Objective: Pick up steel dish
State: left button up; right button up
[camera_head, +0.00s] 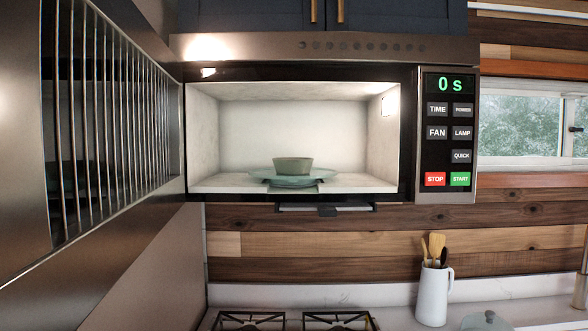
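A small grey-green dish (293,164) sits upright inside the open microwave (290,130). It rests on a wide, pale green, glass-like plate (262,176) on the microwave floor. The microwave's door (105,110) stands swung open at the left. Neither of my grippers can be made out in this view.
The control panel (447,135) reads 0 s. A stove (290,320) lies below. On the counter at right stand a white jug with utensils (433,295) and a glass lid (487,321).

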aim_at(282, 165)
jog(key=i+l, duration=0.1)
jog(key=l, duration=0.25)
jog(key=i+l, duration=0.15)
jog(key=l, duration=0.2)
jog(key=i+l, duration=0.1)
jog(key=l, duration=0.25)
jog(key=i+l+z, duration=0.1)
jog(key=l, duration=0.25)
jog(key=i+l, duration=0.15)
jog(key=l, duration=0.2)
